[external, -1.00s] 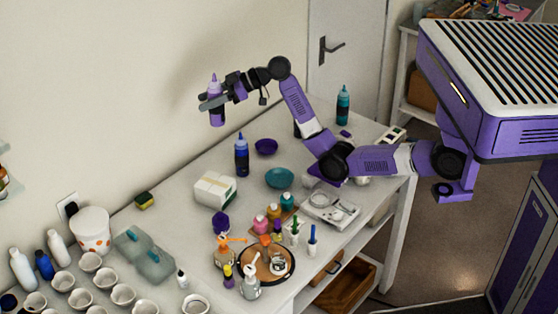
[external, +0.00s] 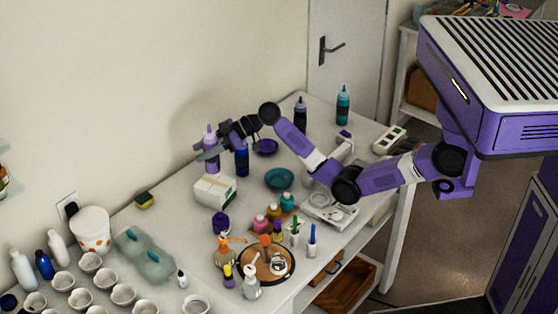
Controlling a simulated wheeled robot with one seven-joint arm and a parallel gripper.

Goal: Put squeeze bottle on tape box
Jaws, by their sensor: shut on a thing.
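A purple squeeze bottle (external: 211,140) is held upright in my gripper (external: 208,152), which is shut on it. The tape box (external: 215,191), a white carton with a tan strip along its top, sits on the table just below the gripper. The bottle's lower end is close above the box's back edge; I cannot tell whether they touch.
A blue bottle (external: 242,161) stands just right of the gripper, partly behind the arm. A purple bowl (external: 266,147) and a teal bowl (external: 280,179) are to the right. Paint bottles (external: 274,213) stand in front.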

